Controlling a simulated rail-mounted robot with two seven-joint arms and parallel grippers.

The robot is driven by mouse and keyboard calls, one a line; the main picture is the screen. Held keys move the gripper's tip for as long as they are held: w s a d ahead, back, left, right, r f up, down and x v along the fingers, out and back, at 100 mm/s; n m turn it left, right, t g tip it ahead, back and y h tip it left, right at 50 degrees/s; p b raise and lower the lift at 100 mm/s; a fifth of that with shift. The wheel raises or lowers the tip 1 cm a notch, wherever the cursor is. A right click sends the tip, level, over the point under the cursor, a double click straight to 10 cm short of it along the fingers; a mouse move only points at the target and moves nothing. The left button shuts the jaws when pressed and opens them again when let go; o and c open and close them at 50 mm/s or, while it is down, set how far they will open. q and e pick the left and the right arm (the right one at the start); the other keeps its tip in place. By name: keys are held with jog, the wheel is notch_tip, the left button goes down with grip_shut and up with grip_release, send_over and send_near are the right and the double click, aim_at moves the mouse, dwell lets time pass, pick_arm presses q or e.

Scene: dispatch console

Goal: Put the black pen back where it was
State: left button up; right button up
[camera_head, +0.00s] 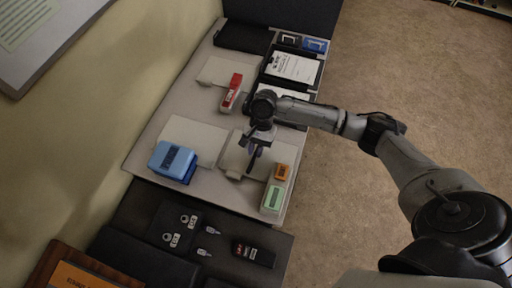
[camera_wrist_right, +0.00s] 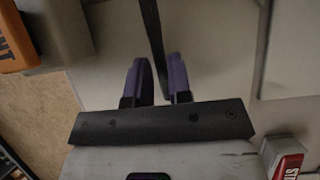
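The black pen (camera_wrist_right: 152,35) is a thin dark rod in the right wrist view. It passes between the two purple fingers of my right gripper (camera_wrist_right: 157,80), which lie close on either side of it. In the head view the right gripper (camera_head: 253,152) is over a pale pad (camera_head: 233,158) on the desk. The pen is small and dark there and hard to separate from the fingers. Whether its lower end touches the pad cannot be told. My left gripper is not in view.
A blue box (camera_head: 172,161) stands left of the gripper. An orange box (camera_head: 282,172) and a green box (camera_head: 272,199) stand close on its right. A dark shelf with devices (camera_head: 253,253) is in front.

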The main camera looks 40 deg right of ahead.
jog(key=o, duration=0.3)
